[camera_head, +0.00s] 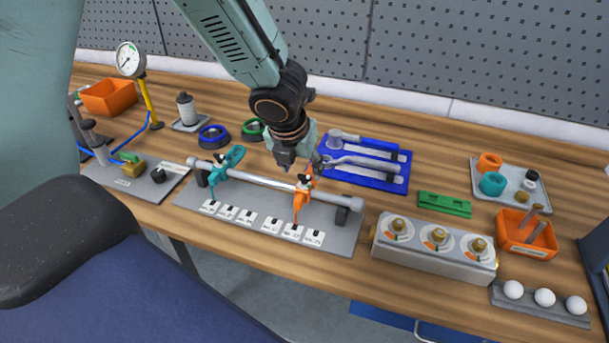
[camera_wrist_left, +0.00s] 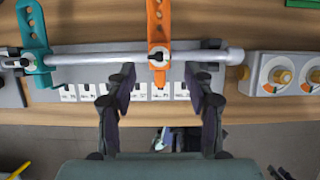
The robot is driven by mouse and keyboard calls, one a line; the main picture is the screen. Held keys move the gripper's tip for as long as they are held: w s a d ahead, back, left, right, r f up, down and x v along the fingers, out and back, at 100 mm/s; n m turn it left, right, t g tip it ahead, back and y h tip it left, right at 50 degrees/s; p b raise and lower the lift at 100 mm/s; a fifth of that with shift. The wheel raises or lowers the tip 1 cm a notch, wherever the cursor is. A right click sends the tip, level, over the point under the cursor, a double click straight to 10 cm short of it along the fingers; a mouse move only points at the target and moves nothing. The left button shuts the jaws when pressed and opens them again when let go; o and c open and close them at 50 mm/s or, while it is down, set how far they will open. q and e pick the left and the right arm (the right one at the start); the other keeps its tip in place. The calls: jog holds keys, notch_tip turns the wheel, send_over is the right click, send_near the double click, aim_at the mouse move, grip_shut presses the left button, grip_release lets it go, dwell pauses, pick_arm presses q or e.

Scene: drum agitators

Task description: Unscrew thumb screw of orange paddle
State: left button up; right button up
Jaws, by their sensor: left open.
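The orange paddle (camera_head: 301,196) is on a horizontal silver rod (camera_head: 255,182) above a grey base plate (camera_head: 245,226). In the left wrist view the orange paddle (camera_wrist_left: 158,25) crosses the rod, with a pale round thumb screw (camera_wrist_left: 159,56) at the crossing. A teal paddle (camera_head: 225,166) sits on the rod to the left. My left gripper (camera_head: 305,168) is close to the orange paddle. In the left wrist view its two fingers (camera_wrist_left: 163,82) are apart and empty, with the thumb screw just beyond and between them. My right gripper is not seen.
White number labels (camera_head: 272,225) line the plate's front. A blue tray (camera_head: 390,178) with tools lies behind right. A grey box with dials (camera_head: 435,245) stands to the right. An orange bin (camera_head: 527,234) and white balls (camera_head: 544,297) are farther right.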

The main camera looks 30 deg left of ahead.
aim_at(304, 176)
pick_arm(q)
jog(key=x, duration=0.3)
jog(key=shift+w+a+f+b, duration=0.15)
jog(key=shift+f+b, duration=0.05)
jog(key=shift+b, duration=0.2)
jog(key=shift+r, duration=0.1)
jog(key=shift+r, duration=0.1)
jog(key=shift+c, duration=0.8)
jog(key=c, duration=0.5)
grip_shut()
